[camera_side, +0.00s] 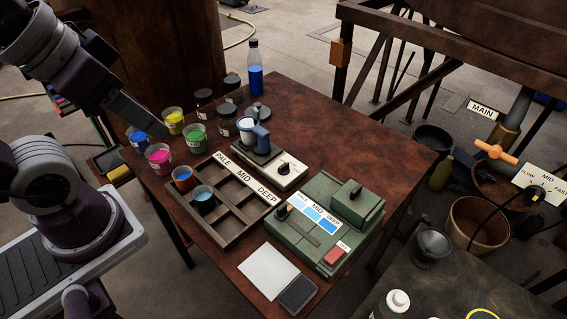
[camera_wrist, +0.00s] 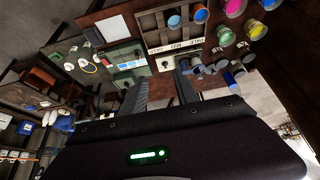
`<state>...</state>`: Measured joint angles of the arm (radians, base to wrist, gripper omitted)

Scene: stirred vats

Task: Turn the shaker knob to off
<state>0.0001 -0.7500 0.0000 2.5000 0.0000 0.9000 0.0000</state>
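The shaker (camera_side: 277,170) is a low unit with a pale top plate and a dark rear part holding a white cup and a blue piece. Its small black knob (camera_side: 284,168) sits on the pale plate; the lettering beside it and its exact setting are too small to read. The pale plate and knob (camera_wrist: 164,64) also show in the wrist view, just beyond and between the fingers. My gripper (camera_side: 152,126) is at the left in the side view, above the paint cups and well apart from the knob. In the wrist view its two fingers (camera_wrist: 160,82) are spread with nothing between them.
Cups of coloured paint (camera_side: 196,136) and dark jars (camera_side: 233,83) stand near my gripper, with a tall blue bottle (camera_side: 255,76) behind. A wooden tray (camera_side: 229,226) labelled PALE, MID, DEEP and a green device (camera_side: 300,245) flank the shaker. Bare table lies toward the back right.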

